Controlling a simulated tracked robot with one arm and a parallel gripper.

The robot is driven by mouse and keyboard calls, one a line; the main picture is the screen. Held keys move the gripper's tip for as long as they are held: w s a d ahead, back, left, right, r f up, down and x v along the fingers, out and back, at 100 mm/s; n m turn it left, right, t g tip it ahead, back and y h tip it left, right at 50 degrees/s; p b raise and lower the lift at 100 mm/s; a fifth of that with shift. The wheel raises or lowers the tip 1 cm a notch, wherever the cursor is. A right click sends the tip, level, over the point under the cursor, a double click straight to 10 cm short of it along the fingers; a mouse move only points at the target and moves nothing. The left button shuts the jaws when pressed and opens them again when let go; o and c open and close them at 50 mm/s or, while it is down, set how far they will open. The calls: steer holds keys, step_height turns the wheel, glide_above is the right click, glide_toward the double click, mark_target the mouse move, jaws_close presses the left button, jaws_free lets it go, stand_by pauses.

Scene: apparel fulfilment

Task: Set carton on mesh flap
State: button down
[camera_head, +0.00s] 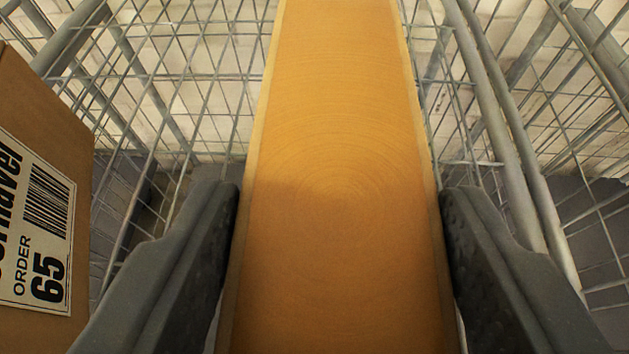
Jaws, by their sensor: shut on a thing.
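A long orange-tan carton (335,130) fills the middle of the view and runs from the bottom edge to the top edge. My gripper (340,225) is shut on it, with one dark grey finger pressed against each side. The wire mesh (205,85) of a cage shows behind and on both sides of the carton. I cannot tell which part of the mesh is the flap. The carton hides the mesh directly behind it, and its far end is out of view.
A brown box (60,110) with a white label reading "ORDER 65" stands close at the left edge. Grey tubes (505,130) of the cage frame run down the right side. A pale wall (170,50) shows through the mesh.

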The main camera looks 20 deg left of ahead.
steer(key=shift+w+a, duration=0.15)
steer(key=shift+w, duration=0.1)
steer(key=shift+w+f, duration=0.15)
steer(key=shift+f, duration=0.05)
steer(key=shift+f+b, duration=0.75)
steer(key=shift+f, duration=0.85)
steer(key=c, duration=0.6)
jaws_free()
steer(key=p+v, duration=0.2)
steer(key=v, duration=1)
steer(key=shift+a, duration=0.15)
